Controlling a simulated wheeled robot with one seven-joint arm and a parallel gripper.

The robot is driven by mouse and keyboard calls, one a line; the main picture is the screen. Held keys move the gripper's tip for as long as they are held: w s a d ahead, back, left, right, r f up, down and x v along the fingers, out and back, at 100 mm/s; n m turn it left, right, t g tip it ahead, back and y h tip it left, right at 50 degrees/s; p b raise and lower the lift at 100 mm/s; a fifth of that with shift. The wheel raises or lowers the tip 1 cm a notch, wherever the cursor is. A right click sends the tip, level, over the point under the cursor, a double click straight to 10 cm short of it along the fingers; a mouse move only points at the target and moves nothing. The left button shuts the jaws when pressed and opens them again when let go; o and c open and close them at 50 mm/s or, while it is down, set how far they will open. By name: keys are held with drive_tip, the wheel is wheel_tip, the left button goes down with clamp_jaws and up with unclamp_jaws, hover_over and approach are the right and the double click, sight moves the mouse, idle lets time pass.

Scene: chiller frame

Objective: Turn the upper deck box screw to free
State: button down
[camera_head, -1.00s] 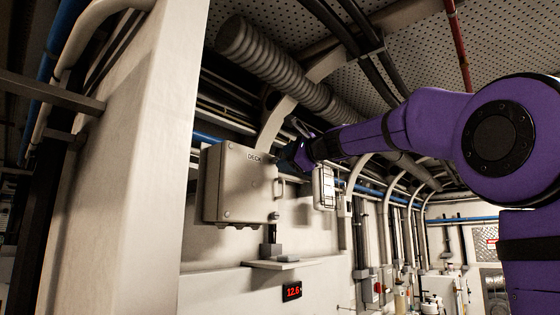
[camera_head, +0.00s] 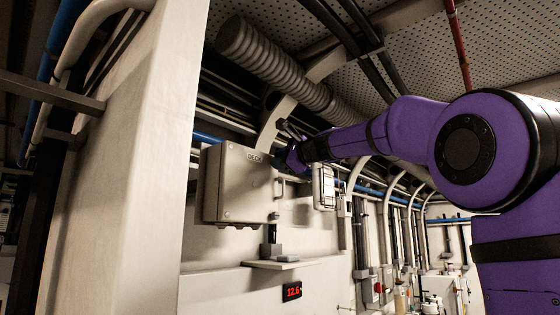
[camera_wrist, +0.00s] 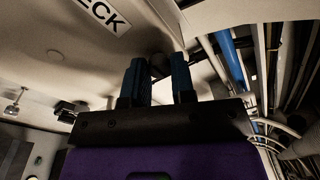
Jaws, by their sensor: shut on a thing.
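The grey deck box (camera_head: 228,188) hangs on the wall left of centre, its door shut. Its "DECK" label (camera_head: 255,156) is near the top right corner; part of the label (camera_wrist: 104,14) shows at the top of the wrist view. My gripper (camera_head: 283,160) is at the box's upper right edge. In the wrist view, the two dark blue fingers of my gripper (camera_wrist: 158,72) point to the box face, with a narrow gap between them. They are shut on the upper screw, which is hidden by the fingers. A lower screw (camera_head: 273,215) shows at the bottom right corner.
A handle (camera_head: 280,188) sits on the box's right side below my gripper. A caged lamp (camera_head: 324,187) is close on the right. A small shelf (camera_head: 270,264) and red display (camera_head: 292,291) are below. Pipes and a corrugated duct (camera_head: 270,55) run above.

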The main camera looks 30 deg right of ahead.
drive_tip(key=shift+n+y, duration=0.6)
drive_tip(key=shift+n, duration=8.7)
drive_tip(key=c, duration=0.9)
unclamp_jaws()
drive_tip(key=shift+c, duration=0.2)
drive_tip(key=shift+d, duration=0.1)
